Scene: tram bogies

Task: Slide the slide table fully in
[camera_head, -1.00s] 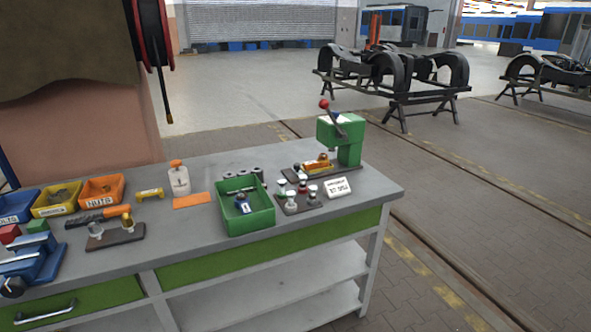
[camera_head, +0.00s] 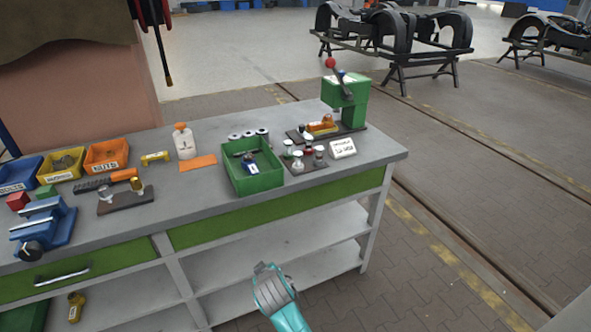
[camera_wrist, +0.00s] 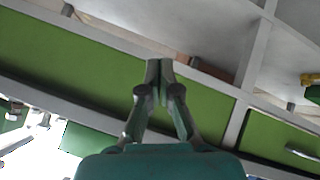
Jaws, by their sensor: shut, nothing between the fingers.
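A green press (camera_head: 346,100) with a red-knobbed lever stands at the right end of the workbench. At its foot is a dark base with a yellow-orange block (camera_head: 322,126) on it, which looks like the slide table. How far in it sits is hard to tell at this size. My gripper (camera_head: 266,270) is in front of the bench, low beside the open shelves and well away from the press. In the wrist view my gripper (camera_wrist: 160,66) has its fingers together, empty, in front of the bench's green front panel (camera_wrist: 70,55).
A green bin (camera_head: 255,180), a small rack of stamps (camera_head: 305,160) and a white sign (camera_head: 342,148) stand near the press. Orange, yellow and blue bins and a blue vise (camera_head: 43,228) are at the left. The floor right of the bench is clear.

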